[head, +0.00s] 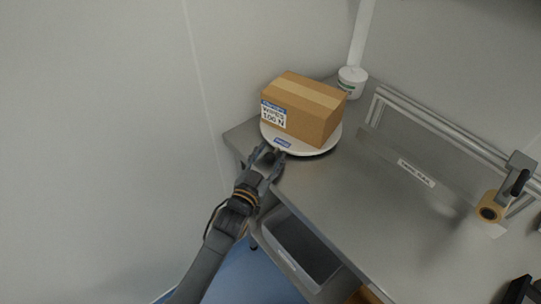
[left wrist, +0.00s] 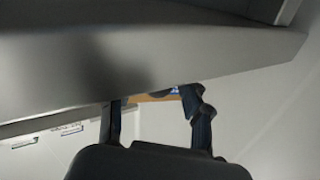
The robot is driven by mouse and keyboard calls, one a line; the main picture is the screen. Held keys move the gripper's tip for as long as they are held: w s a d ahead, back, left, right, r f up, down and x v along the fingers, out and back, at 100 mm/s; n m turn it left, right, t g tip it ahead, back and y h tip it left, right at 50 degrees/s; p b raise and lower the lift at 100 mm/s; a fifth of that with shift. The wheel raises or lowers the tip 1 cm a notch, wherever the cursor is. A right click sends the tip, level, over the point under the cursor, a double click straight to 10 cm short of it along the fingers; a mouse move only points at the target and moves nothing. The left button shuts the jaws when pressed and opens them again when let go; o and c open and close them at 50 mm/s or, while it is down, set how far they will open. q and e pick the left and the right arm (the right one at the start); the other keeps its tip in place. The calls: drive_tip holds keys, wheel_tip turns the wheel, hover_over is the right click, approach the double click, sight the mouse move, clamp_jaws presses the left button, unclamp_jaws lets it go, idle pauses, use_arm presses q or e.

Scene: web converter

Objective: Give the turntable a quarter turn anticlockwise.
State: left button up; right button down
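The turntable (head: 327,148) is a round white disc at the far left end of the steel bench, with a blue label (head: 282,142) on its near rim. A brown cardboard box (head: 312,107) with a white and blue printed label sits on it and hides most of the disc. My left gripper (head: 268,156) is at the bench edge, just short of the turntable's near rim. Its fingers look spread apart with nothing between them; contact with the rim cannot be told. In the left wrist view the fingers (left wrist: 158,112) are apart, partly behind a grey bench surface.
The steel bench (head: 350,205) runs to the lower right. An open grey drawer or bin (head: 300,248) is below its front edge. A white cylindrical fixture (head: 351,82) stands behind the box. A rail (head: 440,128) and a tape roll (head: 489,208) are at the right.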

use_arm(q)
drive_tip(key=v, duration=1.2)
drive_tip(key=shift+f, duration=0.15)
